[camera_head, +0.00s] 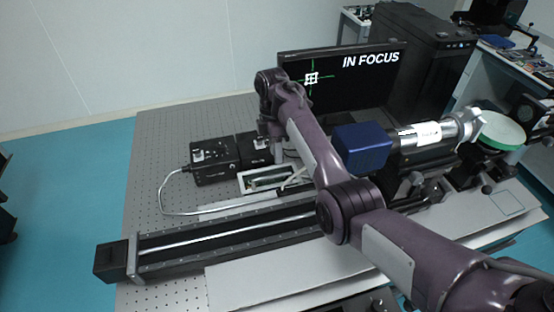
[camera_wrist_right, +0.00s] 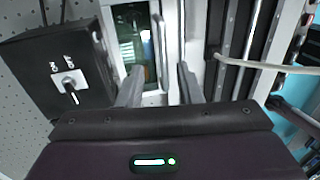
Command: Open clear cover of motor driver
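The motor driver (camera_head: 244,187) is a low white box on the optical table, with a dark greenish window on top. In the right wrist view its clear cover (camera_wrist_right: 137,45) shows as a pane in a white frame, with a pale upright bar along its right side. The cover looks closed, though its edge is hard to make out. My right gripper (camera_head: 276,153) is above the back of the driver. My left gripper is not in view.
A black ON/OFF switch box (camera_head: 212,160) stands just left of the driver, with another black box (camera_head: 254,147) behind. A long black linear stage (camera_head: 215,238) lies in front. A monitor (camera_head: 355,90) reading "IN FOCUS" stands behind. The table's left part is clear.

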